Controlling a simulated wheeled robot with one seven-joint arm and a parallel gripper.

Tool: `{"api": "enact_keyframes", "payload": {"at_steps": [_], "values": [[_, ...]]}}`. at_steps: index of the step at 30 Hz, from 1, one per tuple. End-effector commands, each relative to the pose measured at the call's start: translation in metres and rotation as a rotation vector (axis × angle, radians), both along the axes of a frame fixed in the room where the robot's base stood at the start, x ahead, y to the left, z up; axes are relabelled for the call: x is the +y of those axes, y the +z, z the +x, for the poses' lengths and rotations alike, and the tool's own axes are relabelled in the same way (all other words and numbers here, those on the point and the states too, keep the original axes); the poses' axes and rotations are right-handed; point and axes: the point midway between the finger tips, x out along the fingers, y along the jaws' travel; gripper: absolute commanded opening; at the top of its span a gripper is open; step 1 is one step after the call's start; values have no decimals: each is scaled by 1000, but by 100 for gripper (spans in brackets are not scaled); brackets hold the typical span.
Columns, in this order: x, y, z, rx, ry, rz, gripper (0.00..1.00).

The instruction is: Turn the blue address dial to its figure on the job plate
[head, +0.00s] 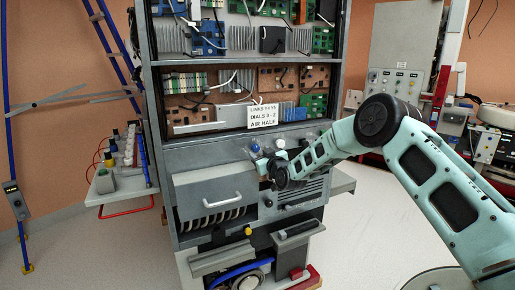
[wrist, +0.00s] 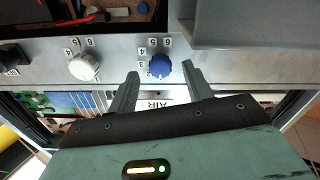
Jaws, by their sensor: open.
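The blue address dial (wrist: 159,66) sits on the grey panel in the wrist view, with small number tags in an arc around it. Its pointer is too small to read. My gripper (wrist: 160,70) is open, with one finger on each side of the blue dial and gaps showing between. In the head view the blue dial (head: 255,148) shows just above my gripper (head: 270,172). The job plate (head: 263,116) reads "LINKS 14 15", "DIALS 3 - 2", "AIR HALF". Part of it, with "AIR", shows behind the fingers in the wrist view (wrist: 153,103).
A white dial (wrist: 83,66) with its own number tags is left of the blue one, and a black knob (wrist: 12,57) farther left. A grey box-like part (wrist: 245,22) juts in at upper right. A drawer with a pale handle (head: 222,200) is below the panel.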

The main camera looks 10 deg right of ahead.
Motion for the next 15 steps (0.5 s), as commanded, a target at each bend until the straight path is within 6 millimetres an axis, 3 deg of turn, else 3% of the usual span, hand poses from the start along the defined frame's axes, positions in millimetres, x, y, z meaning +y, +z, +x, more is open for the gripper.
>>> {"api": "enact_keyframes", "payload": {"at_steps": [6,15], "values": [[5,0,22,0,-1,1,50],[7,0,30,1,0,0,50]]}}
